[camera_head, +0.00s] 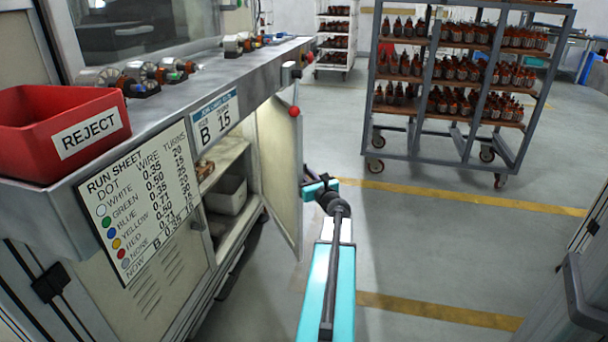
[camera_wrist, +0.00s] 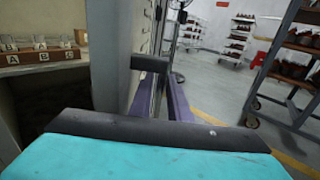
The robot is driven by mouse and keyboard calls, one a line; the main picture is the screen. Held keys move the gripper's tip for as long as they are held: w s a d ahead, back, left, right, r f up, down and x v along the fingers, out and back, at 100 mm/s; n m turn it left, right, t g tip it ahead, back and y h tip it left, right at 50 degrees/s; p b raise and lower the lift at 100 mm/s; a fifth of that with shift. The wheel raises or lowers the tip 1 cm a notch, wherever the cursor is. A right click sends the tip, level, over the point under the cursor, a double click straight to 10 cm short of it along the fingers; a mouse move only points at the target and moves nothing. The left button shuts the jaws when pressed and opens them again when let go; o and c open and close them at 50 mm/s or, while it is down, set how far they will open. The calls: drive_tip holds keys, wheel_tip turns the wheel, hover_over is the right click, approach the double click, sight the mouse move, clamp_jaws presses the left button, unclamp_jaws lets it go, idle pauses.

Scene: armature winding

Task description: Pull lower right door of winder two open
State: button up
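The lower right door (camera_head: 281,165) of the winder stands swung wide open, its pale inner face toward the head camera. Behind it the cupboard shows shelves and a grey bin (camera_head: 226,194). My gripper (camera_head: 316,188) is at the door's free edge, on its outer side, partly hidden by the door and my wrist. In the wrist view the door (camera_wrist: 110,55) is seen nearly edge-on. A dark bar (camera_wrist: 150,63), apparently the handle, sticks out from it. My purple fingers (camera_wrist: 162,100) reach toward this bar; whether they clasp it is unclear.
A wheeled rack (camera_head: 455,85) of wound parts stands beyond the door to the right. A red REJECT bin (camera_head: 60,130) sits on the counter (camera_head: 215,75) above. Grey floor (camera_head: 420,245) right of my arm is clear. Labelled blocks (camera_wrist: 40,56) show inside the cupboard.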

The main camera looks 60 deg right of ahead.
clamp_jaws()
idle(1.5)
